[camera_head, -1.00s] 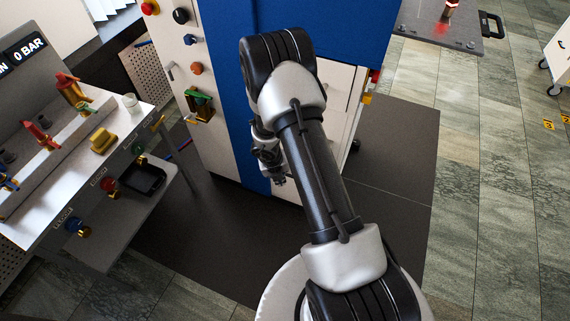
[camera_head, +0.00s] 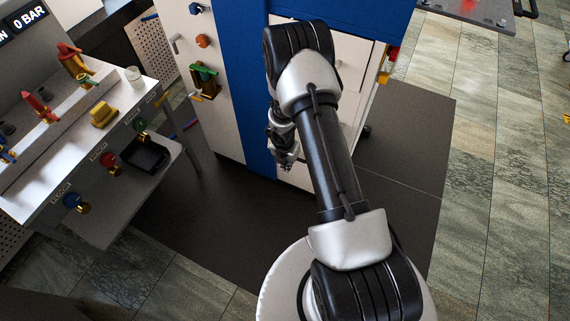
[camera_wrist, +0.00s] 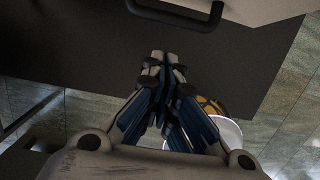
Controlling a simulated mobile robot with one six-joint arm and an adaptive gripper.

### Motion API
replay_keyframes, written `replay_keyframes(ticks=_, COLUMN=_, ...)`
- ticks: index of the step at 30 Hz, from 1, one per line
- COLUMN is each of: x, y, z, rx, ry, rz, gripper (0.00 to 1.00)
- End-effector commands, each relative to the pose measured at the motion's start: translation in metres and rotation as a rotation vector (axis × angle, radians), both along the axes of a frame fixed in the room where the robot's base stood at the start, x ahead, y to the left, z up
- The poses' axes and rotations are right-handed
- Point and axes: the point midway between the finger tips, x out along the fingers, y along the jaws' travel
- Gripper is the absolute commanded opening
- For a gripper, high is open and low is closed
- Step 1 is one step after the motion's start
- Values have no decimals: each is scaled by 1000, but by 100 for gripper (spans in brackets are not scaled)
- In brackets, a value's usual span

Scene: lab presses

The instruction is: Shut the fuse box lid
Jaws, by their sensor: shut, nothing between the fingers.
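My gripper (camera_head: 287,163) hangs beside the lower front of the blue and white press cabinet, partly hidden by my arm. In the wrist view my gripper (camera_wrist: 165,62) is shut, its fingertips together with nothing between them. No part can be surely told as the fuse box or its lid. A green and brass fitting (camera_head: 203,80) sits on the cabinet's white left panel, well apart from my gripper. My arm hides part of the cabinet's white front (camera_head: 350,75). A dark bar handle (camera_wrist: 180,12) shows beyond my fingertips in the wrist view.
A grey bench (camera_head: 40,190) with valves, a yellow block (camera_head: 103,115) and a small cup (camera_head: 133,76) stands on the left. A dark mat (camera_head: 215,215) covers the floor by the cabinet. Tiled floor (camera_head: 490,180) on the right is clear.

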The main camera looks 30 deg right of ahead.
Motion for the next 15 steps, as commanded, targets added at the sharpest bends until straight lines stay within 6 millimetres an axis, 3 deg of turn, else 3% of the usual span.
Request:
replay_keyframes(ticks=6, x=10, y=-13, z=-7, rx=-1, ry=1, rz=0, gripper=0)
replay_keyframes(ticks=15, x=11, y=-16, z=-9, rx=0, ry=2, rz=2, gripper=0)
